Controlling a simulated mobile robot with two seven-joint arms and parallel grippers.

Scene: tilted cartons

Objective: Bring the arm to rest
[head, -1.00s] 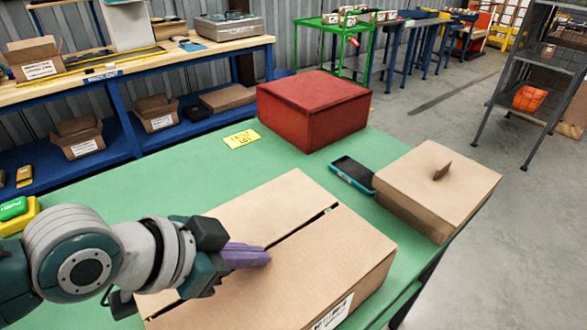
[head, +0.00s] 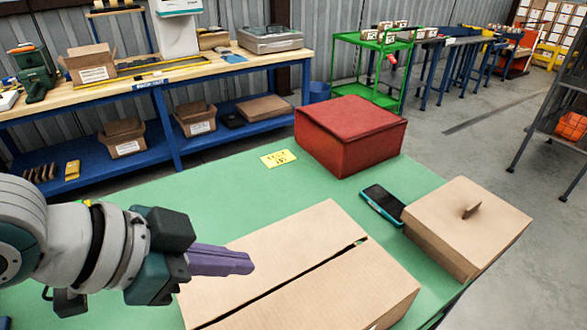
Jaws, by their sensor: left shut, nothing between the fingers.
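My left gripper (head: 250,264) comes in from the left with its purple fingers together and nothing between them. In the picture it overlaps the left edge of a large cardboard carton (head: 310,250); I cannot tell how far above it the fingers are. The carton lies on the green table, its top flaps closed with a dark slit between them. A smaller carton (head: 455,222) with a small upright tab on top sits to the right. A red box (head: 350,135) stands at the back of the table. My right gripper is out of view.
A phone in a teal case (head: 383,204) and a yellow note (head: 278,158) lie on the green table top (head: 225,195). A wooden workbench (head: 170,70) with small boxes on its lower shelf stands behind. A green cart (head: 372,65) is farther back.

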